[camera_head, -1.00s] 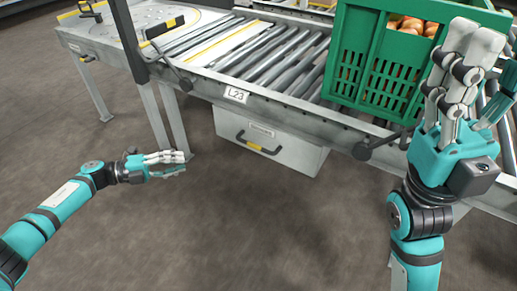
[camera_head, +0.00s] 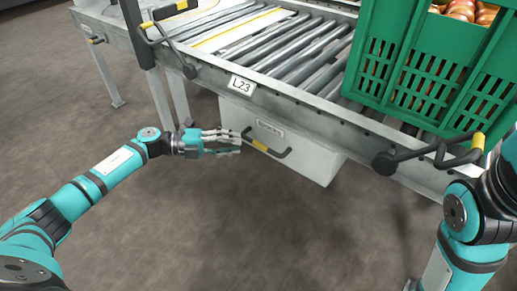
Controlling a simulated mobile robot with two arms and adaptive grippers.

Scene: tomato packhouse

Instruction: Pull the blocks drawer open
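The drawer (camera_head: 315,163) is a pale grey metal box under the roller conveyor. Its front carries a dark bar handle (camera_head: 281,154) with a yellow middle and a small label too blurred to read. The drawer looks pushed in under the frame. My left gripper (camera_head: 239,143) is at the left end of the handle, its fingers pointing right, apart and with nothing seen between them. Whether a finger touches the handle I cannot tell. My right arm shows at the right edge; its gripper is out of the picture.
The roller conveyor (camera_head: 283,56) runs above the drawer, with an L23 tag (camera_head: 242,85) on its rail. A green crate (camera_head: 398,104) of tomatoes stands on it at right. A black-and-yellow handle (camera_head: 440,153) juts out at right. The floor in front is clear.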

